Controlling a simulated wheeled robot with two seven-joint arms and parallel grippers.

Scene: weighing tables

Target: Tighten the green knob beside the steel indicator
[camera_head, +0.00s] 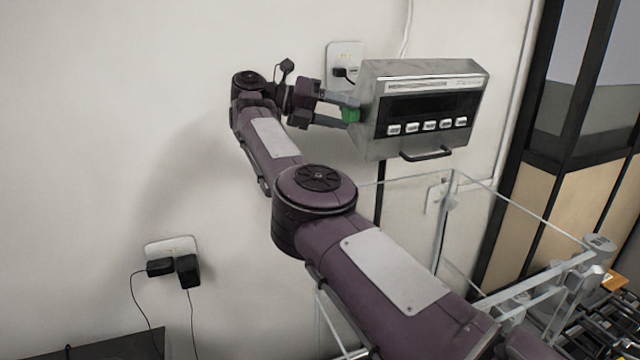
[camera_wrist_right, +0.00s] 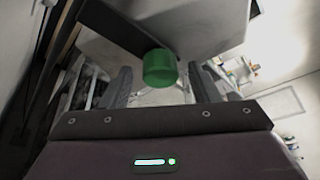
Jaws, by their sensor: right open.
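The steel indicator (camera_head: 422,108) is a grey box with a dark display and a row of white buttons, mounted in front of the wall. The green knob (camera_head: 350,115) sits at its left side. My right gripper (camera_head: 352,108) reaches in from the left of the indicator, with one finger above and one below the knob. In the right wrist view the green knob (camera_wrist_right: 160,68) shows between the two open fingers, with gaps on both sides, so they do not appear to grip it. My left gripper is not in view.
A wall socket (camera_head: 345,62) with a black plug is behind the indicator. A clear-walled enclosure (camera_head: 447,215) stands below it. Another socket with black adapters (camera_head: 172,262) is at lower left.

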